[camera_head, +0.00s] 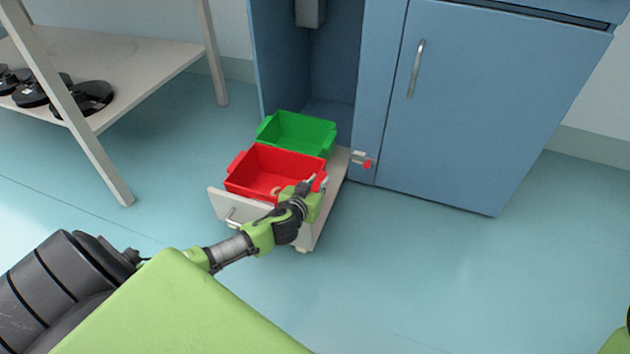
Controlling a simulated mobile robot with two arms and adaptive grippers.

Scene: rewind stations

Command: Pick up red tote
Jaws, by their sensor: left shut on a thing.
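A red tote (262,169), an open box with side handles, sits in the front part of a pulled-out white drawer (328,208) at the foot of the blue cabinet. My left gripper (319,184) is at the tote's right side and is shut on it there. The gripper and wrist hide the tote's front right corner and part of the drawer. A small pale ring-like shape shows inside the tote near the gripper. My right gripper is not in view.
A green tote (297,134) stands right behind the red one. The blue cabinet (480,110) has a closed door at right. A pale shelf (110,62) holding dark round items stands at left. The floor at right is clear.

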